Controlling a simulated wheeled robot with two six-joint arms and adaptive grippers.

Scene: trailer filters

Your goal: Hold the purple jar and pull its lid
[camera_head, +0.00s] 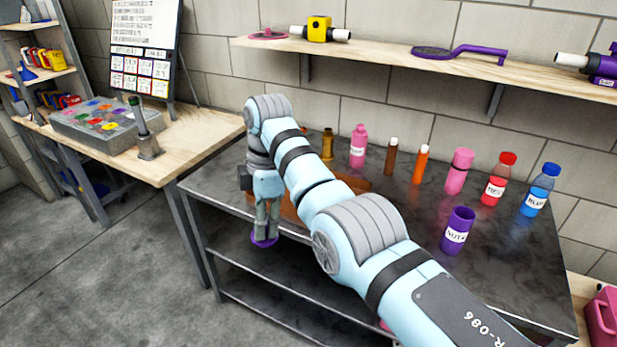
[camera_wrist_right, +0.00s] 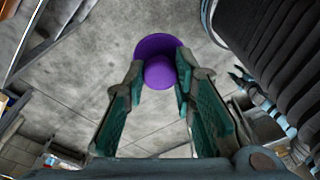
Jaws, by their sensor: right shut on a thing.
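The purple jar (camera_head: 458,230) with a white label stands upright on the dark table, toward the right in the head view. Its top looks open, with no lid on it. My right gripper (camera_head: 266,222) points down at the table's left front edge, well away from the jar. It is shut on a purple lid (camera_head: 264,240), a disc with a round knob. The lid (camera_wrist_right: 160,70) also shows between the fingers in the right wrist view, with grey floor behind it. My left gripper does not show in the head view.
A pink bottle (camera_head: 455,170), a red bottle (camera_head: 497,178) and a blue bottle (camera_head: 540,190) stand behind the jar. My right arm crosses the table's middle and hides part of a brown tray (camera_head: 355,184). A wall shelf (camera_head: 400,58) runs above. Open floor lies left.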

